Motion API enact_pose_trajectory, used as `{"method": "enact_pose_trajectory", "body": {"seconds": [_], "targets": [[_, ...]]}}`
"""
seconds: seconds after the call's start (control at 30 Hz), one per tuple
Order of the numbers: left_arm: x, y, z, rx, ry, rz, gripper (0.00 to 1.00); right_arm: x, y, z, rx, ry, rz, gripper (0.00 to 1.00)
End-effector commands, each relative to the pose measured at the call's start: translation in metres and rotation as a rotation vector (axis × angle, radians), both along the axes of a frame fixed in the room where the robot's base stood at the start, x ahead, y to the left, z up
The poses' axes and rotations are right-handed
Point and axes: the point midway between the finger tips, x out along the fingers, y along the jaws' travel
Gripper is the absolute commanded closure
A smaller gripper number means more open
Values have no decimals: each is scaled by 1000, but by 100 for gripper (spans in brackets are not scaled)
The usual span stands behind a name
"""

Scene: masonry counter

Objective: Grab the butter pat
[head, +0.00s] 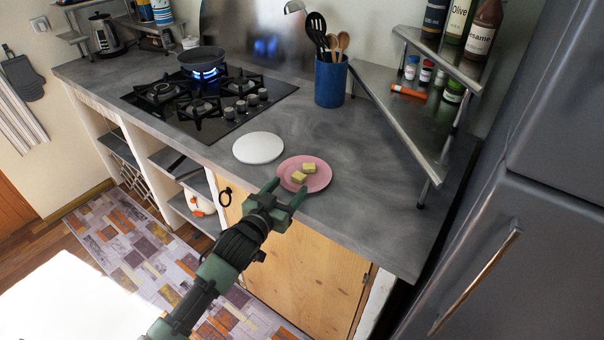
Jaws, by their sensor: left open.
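Two small yellow butter pats, one nearer (299,177) and one farther (309,168), lie close together on a pink plate (319,183) near the counter's front edge. My left gripper (284,187) is open, with its fingertips at the near rim of the pink plate, just short of the nearer pat. Nothing shows between its fingers. Whether a fingertip touches the plate, I cannot tell. My right gripper does not show.
A white round plate (258,148) lies left of the pink one. Behind stand a blue utensil holder (330,82) and a metal corner shelf (400,120) with bottles. A pan (201,58) sits over a lit blue flame on the gas hob (210,95). Grey counter (375,200) is clear on the right.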

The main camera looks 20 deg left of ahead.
Motion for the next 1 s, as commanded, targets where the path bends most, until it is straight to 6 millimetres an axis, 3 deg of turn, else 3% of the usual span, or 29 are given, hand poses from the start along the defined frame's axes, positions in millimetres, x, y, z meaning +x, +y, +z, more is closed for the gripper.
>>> {"method": "enact_pose_trajectory", "body": {"seconds": [0.17,0.43,0.77,0.9,1.0], "targets": [[15,-2,-2,0,0,0,39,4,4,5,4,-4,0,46],[49,-7,-11,1,1,-1,39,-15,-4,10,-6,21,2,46],[54,-8,-14,1,2,-1,39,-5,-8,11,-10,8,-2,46],[54,-8,-14,1,2,-1,78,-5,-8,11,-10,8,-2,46],[54,-8,-14,1,2,-1,100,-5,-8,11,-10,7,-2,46]]}}
